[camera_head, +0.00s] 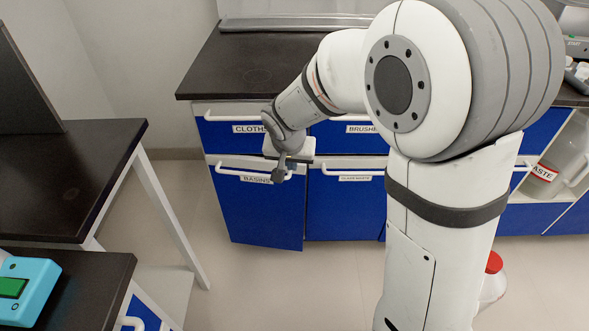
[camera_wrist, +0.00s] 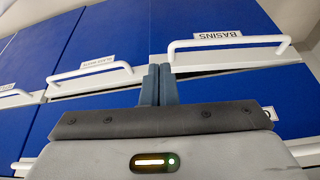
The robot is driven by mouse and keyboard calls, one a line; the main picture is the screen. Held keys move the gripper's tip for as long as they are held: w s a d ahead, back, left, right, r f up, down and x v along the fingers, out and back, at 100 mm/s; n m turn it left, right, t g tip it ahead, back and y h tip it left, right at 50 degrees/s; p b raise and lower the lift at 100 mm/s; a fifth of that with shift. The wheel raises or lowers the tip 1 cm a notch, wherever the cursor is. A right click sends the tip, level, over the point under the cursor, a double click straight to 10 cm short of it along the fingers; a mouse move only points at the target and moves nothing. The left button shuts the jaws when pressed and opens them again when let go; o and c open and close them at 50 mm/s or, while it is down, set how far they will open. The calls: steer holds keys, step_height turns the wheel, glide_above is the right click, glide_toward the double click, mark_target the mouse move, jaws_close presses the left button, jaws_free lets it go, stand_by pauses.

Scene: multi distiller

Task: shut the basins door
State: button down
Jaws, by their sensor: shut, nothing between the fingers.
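The basins door (camera_head: 258,216) is the blue lower door at the left end of the cabinet, with a white top band, a white handle and a BASINS label. It looks slightly ajar: its lower edge sits out of line with the neighbouring door. In the wrist view the basins door (camera_wrist: 225,18) appears upside down at upper right, angled differently from its neighbour. My gripper (camera_head: 281,172) is shut and empty in front of the door's upper right part, near the handle's right end. In the wrist view its fingertips (camera_wrist: 158,68) are together; contact with the door cannot be told.
The glass waste door (camera_head: 345,206) is to the right, and the cloths drawer (camera_head: 225,132) is above. A dark table (camera_head: 75,180) stands at left, with a turquoise device (camera_head: 28,285) on a nearer counter. A red-capped bottle (camera_head: 493,280) is at right. Floor before the cabinet is clear.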

steer(key=w+d+f+b, duration=0.1)
steer(key=w+f+b, duration=0.1)
steer(key=w+f, duration=0.5)
steer(key=shift+b+x, duration=0.35)
steer(key=shift+x, duration=0.6)
steer(key=shift+s, duration=0.15)
